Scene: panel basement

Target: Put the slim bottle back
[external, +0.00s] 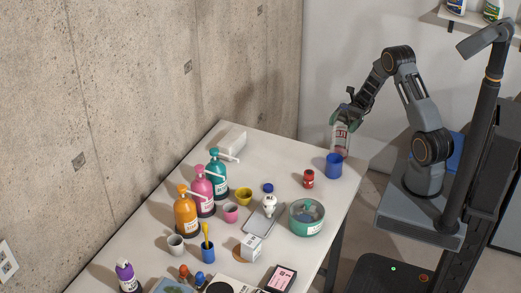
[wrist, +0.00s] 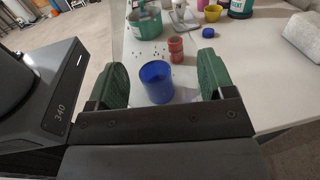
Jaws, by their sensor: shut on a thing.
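The slim bottle (external: 340,138) is pale, with red lettering on its label. My gripper (external: 345,114) is shut on its upper part in the external view. The bottle hangs nearly upright, close above or behind the blue cup (external: 334,166) near the table's right corner; I cannot tell whether it touches anything. In the wrist view my green fingers (wrist: 160,80) stand wide apart, and the blue cup (wrist: 157,84) shows between and beyond them. The bottle cannot be made out clearly there.
A red jar (external: 308,179) and a green tub (external: 307,218) stand near the cup. Pump bottles in teal (external: 217,175), pink (external: 202,192) and orange (external: 186,217) line the wall side. Some bare white tabletop (external: 276,152) lies at the back.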

